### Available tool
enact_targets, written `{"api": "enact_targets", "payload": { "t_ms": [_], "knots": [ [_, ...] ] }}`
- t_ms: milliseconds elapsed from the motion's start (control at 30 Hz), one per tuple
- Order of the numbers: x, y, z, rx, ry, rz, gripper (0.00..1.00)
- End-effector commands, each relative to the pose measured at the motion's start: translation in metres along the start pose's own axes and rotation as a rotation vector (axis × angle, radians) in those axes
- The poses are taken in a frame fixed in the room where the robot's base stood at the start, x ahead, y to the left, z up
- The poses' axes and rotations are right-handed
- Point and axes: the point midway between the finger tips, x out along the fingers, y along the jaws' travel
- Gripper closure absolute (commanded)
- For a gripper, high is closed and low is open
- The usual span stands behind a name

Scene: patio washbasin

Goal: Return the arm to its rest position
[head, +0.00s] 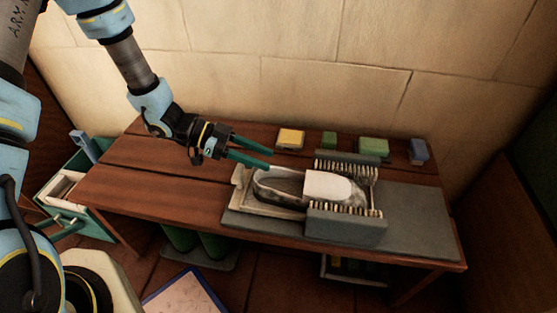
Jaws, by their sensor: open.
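My gripper (256,153) is open and empty. Its two green fingers are apart and point right, above the wooden table (140,182) and up and left of a stone basin-like holder (238,196). A grey, shoe-shaped object (276,188) with a white block (328,186) on its right part lies in the holder, between two brush-like rows of bristles (345,209). My arm reaches in from the upper left. I cannot tell the exact height of the fingers over the table.
A green open box (88,160) is at the left. The table's left part is clear.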

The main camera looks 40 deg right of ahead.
Motion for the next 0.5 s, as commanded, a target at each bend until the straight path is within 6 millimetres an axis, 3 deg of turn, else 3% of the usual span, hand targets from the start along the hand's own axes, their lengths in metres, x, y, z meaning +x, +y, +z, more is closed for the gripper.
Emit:
{"api": "enact_targets", "payload": {
  "t_ms": [200, 500],
  "knots": [
    [-0.031, 0.0, -0.001, 0.0, 0.0, -0.001, 0.56],
    [-0.039, 0.0, 0.0, -0.001, -0.001, -0.002, 0.56]
  ]
}}
